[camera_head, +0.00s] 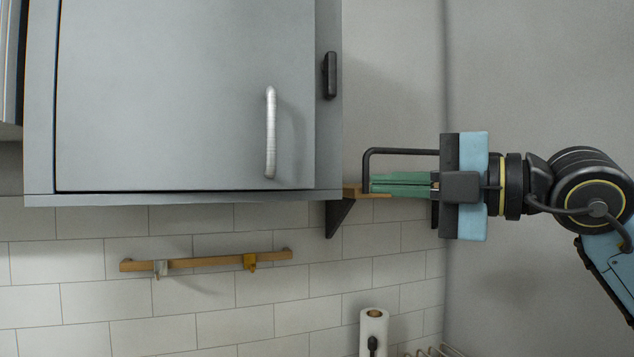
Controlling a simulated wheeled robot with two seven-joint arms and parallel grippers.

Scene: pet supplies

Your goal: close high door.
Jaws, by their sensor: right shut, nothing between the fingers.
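The high cabinet's grey door (180,95) fills the upper left of the head view. It has a silver vertical handle (270,132) near its right edge. The door lies in line with the cabinet frame (328,150), with a thin dark gap along its bottom and left edges; I cannot tell whether it is fully shut. My right gripper (372,184) comes in from the right, pointing left, with its green fingers together and empty. It is to the right of the cabinet and lower than the door handle's middle, apart from the door. My left gripper is not in view.
A black fitting (329,75) sits on the cabinet frame's right side. A small wooden shelf (353,191) on black brackets is behind my right gripper. Below are a wooden rail (205,260) with hooks and a paper roll (373,332). The space before the tiled wall looks clear.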

